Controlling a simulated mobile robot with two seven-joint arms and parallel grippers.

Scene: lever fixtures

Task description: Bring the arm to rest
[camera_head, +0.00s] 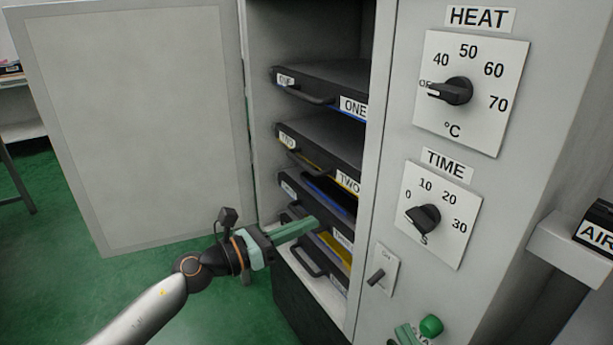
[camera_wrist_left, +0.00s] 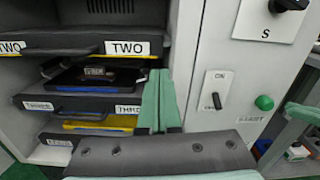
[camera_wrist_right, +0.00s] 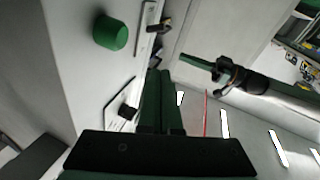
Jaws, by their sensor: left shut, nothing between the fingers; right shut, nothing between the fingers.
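My left gripper (camera_head: 312,224) is shut and empty. Its green fingers reach in front of the open cabinet's lower drawers. In the left wrist view the closed fingers (camera_wrist_left: 158,78) lie over the right end of drawer THREE; contact cannot be told. My right gripper (camera_head: 404,336) shows only partly at the bottom edge of the head view, close to the green button (camera_head: 431,325). In the right wrist view its fingers (camera_wrist_right: 160,78) are shut with nothing between them, and my left gripper (camera_wrist_right: 200,66) shows beyond them.
The cabinet door (camera_head: 140,120) stands open at left. Drawers ONE (camera_head: 325,75) and TWO (camera_head: 320,140) sit above. The HEAT dial (camera_head: 450,91), TIME dial (camera_head: 424,218) and ON switch (camera_head: 376,277) are on the front panel. An AIR box (camera_head: 597,235) is at right.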

